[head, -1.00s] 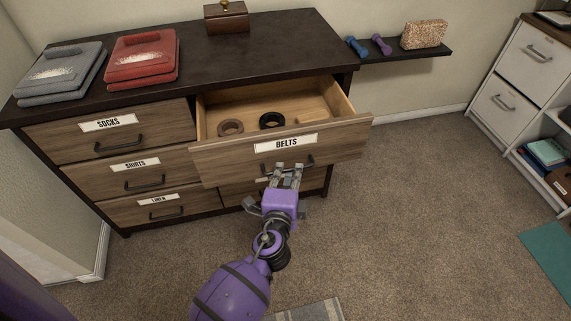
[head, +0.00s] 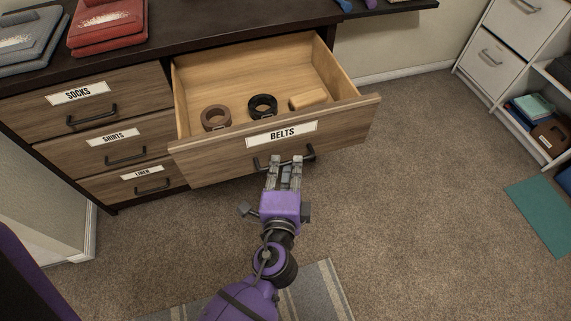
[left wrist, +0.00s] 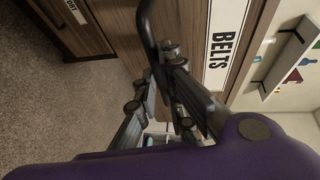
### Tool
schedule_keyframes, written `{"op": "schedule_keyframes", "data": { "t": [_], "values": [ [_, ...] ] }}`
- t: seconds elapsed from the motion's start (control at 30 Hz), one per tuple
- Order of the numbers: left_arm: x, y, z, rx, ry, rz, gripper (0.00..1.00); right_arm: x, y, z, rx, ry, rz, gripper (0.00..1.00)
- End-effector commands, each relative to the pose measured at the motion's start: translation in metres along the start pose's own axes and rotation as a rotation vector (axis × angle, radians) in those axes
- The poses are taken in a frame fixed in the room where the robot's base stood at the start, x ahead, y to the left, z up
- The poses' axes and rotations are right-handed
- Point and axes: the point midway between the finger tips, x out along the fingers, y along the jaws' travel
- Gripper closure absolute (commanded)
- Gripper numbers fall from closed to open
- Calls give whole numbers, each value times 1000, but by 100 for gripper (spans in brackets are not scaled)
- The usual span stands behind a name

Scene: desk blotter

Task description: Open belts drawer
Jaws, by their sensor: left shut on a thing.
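The belts drawer (head: 345,121) is pulled well out of the dresser, with its white BELTS label (head: 281,133) on the front. Inside lie a brown rolled belt (head: 215,118), a black rolled belt (head: 262,106) and a small tan block (head: 308,98). My left gripper (head: 284,163) is shut on the drawer's dark bar handle (head: 309,152). The left wrist view shows the handle (left wrist: 146,22) at the fingers and the BELTS label (left wrist: 225,45) beside it. My right gripper is not in view.
The socks drawer (head: 80,95), shirts drawer (head: 125,145) and linen drawer (head: 142,181) are closed at left. Folded red cloth (head: 106,22) lies on the dresser top. A white cabinet (head: 490,50) stands at right. Carpet right of the open drawer is clear.

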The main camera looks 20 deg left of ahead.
Motion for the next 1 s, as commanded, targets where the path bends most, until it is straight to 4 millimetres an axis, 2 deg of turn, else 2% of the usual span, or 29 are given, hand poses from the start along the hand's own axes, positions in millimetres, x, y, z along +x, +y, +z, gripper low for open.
{"op": "schedule_keyframes", "data": {
  "t": [0.07, 0.1, 0.23, 0.53, 0.63, 0.77, 1.0],
  "values": [
    [0, 2, 0, 3, 1, 2, 100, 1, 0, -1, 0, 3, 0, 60],
    [0, 2, 0, 3, 1, 2, 90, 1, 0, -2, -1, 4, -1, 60],
    [0, 1, 0, 2, 1, 2, 73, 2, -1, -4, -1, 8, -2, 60],
    [0, 0, 0, 1, 0, 1, 73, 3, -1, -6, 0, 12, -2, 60],
    [-6, 1, 0, 0, 0, 2, 73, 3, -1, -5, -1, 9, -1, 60],
    [-26, 2, 1, -1, -1, 5, 73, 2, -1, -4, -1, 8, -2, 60],
    [-78, 2, 1, 1, 0, 5, 73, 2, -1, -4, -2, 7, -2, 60]
  ]
}}
